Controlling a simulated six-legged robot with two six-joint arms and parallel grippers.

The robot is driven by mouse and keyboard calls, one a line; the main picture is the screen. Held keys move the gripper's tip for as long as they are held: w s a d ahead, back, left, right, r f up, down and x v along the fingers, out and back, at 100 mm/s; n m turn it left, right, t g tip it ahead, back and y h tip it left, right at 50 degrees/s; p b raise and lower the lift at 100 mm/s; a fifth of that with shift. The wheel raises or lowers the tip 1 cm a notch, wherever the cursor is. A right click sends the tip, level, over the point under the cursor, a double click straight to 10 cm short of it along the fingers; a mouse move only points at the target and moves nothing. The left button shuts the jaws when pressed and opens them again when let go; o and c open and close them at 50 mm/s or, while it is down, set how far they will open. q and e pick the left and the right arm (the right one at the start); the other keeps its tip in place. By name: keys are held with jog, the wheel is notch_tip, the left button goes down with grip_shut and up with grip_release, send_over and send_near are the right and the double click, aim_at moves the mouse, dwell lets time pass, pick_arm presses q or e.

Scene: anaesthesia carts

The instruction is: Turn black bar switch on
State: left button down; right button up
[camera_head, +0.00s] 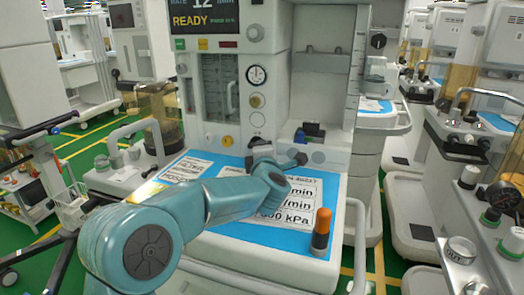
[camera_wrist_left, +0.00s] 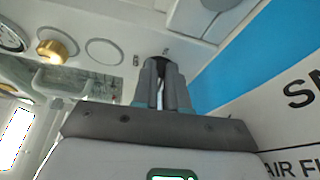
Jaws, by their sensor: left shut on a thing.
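The black bar switch (camera_wrist_left: 158,61) shows in the left wrist view as a small dark piece between the fingertips, mostly hidden by them. It is on the pale front panel of the anaesthesia machine, in line with a round gauge, a brass knob and a circular outline. My left gripper (camera_wrist_left: 162,80) is shut on it. In the head view my teal left arm comes in from the left, and my left gripper (camera_head: 262,157) is at the panel below the circular outline. The switch's angle cannot be made out. My right gripper is not in view.
A brass knob (camera_head: 256,101) and a gauge (camera_head: 256,75) are above the gripper. A blue mat (camera_head: 215,165) with printed labels covers the worktop below. An orange-topped bottle (camera_head: 321,232) stands at its front right. Other carts stand on both sides.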

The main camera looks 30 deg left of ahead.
pick_arm(q)
jog(key=c, duration=1.2)
grip_release()
jog(key=shift+o, duration=0.2)
jog(key=v, duration=1.6)
jog(key=shift+s+r, duration=0.1)
jog(key=shift+s+d, duration=0.1)
